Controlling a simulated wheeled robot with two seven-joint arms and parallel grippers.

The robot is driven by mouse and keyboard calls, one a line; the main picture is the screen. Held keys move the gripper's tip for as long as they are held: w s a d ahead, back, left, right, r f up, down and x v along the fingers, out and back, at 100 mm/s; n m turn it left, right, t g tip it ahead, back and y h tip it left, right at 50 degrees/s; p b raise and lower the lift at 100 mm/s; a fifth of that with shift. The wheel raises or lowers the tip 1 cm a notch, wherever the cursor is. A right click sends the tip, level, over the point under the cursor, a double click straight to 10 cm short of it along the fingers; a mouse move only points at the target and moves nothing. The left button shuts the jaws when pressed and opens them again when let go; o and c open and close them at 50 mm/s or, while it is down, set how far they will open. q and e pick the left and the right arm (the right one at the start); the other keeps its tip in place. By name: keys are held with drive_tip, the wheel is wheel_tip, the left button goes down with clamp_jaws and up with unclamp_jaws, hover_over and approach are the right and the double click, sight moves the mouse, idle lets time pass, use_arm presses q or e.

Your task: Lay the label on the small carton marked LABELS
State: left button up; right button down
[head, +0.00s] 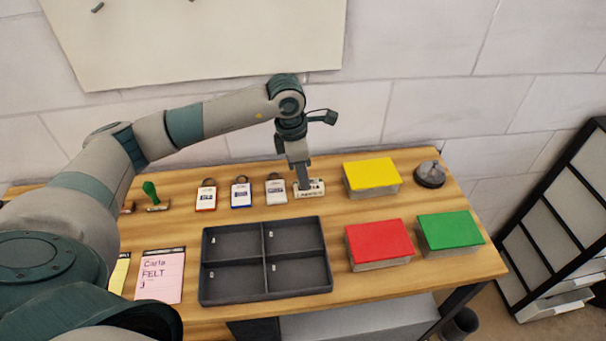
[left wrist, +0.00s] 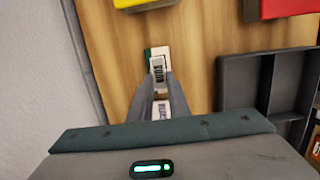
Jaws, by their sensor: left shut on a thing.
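The small carton marked LABELS (head: 316,187) is pale with dark print and stands at the back of the bench, left of the yellow-lidded box. My left gripper (head: 304,186) points down at its left part and partly hides it. In the left wrist view, the left gripper (left wrist: 157,76) is shut on a small white label (left wrist: 157,70) with dark print. The label overlaps the carton (left wrist: 152,52), whose green edge shows beyond it. I cannot tell whether the label touches the carton. My right gripper is not in view.
A dark divided tray (head: 202,270) is in front. Yellow (head: 372,174), red (head: 380,242) and green (head: 450,231) lidded boxes stand right. A pink card (head: 160,276) lies left.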

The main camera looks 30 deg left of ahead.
use_arm(q)
drive_tip(key=o, duration=0.7)
drive_tip(key=shift+o, duration=0.2)
